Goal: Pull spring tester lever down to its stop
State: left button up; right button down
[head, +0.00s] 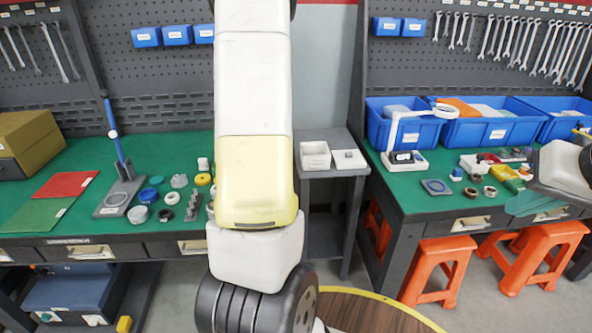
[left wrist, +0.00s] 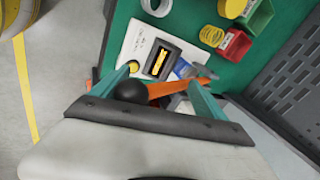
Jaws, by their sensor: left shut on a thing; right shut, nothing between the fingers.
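A black ball knob (left wrist: 131,90) shows between the teal fingers of my left gripper (left wrist: 160,75), close to the left finger; the gripper is shut on it. An orange bar (left wrist: 178,88) runs right from beside the knob; whether they are joined is unclear. In the head view my left gripper is not visible. My right gripper (head: 530,202) is shut and empty over the right bench. A white device with a dark display (head: 403,157) stands on that bench.
The green-topped left bench (head: 75,210) holds a stand with a blue handle (head: 112,130) and several small parts. Blue bins (head: 490,130) line the back of the right bench. Orange stools (head: 440,262) stand below it. A small grey table (head: 333,172) is between the benches.

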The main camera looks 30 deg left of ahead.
pick_arm(q)
jog(key=shift+s+f, duration=0.35)
jog(key=shift+f, duration=0.15)
jog(key=o, duration=1.2)
jog(key=shift+w, duration=0.15)
jog(key=shift+c, duration=0.8)
jog(key=shift+r, duration=0.4)
jog(key=shift+c, duration=0.6)
jog(key=shift+v, duration=3.55)
jog(key=shift+c, duration=0.5)
jog(key=shift+d+f, duration=0.15)
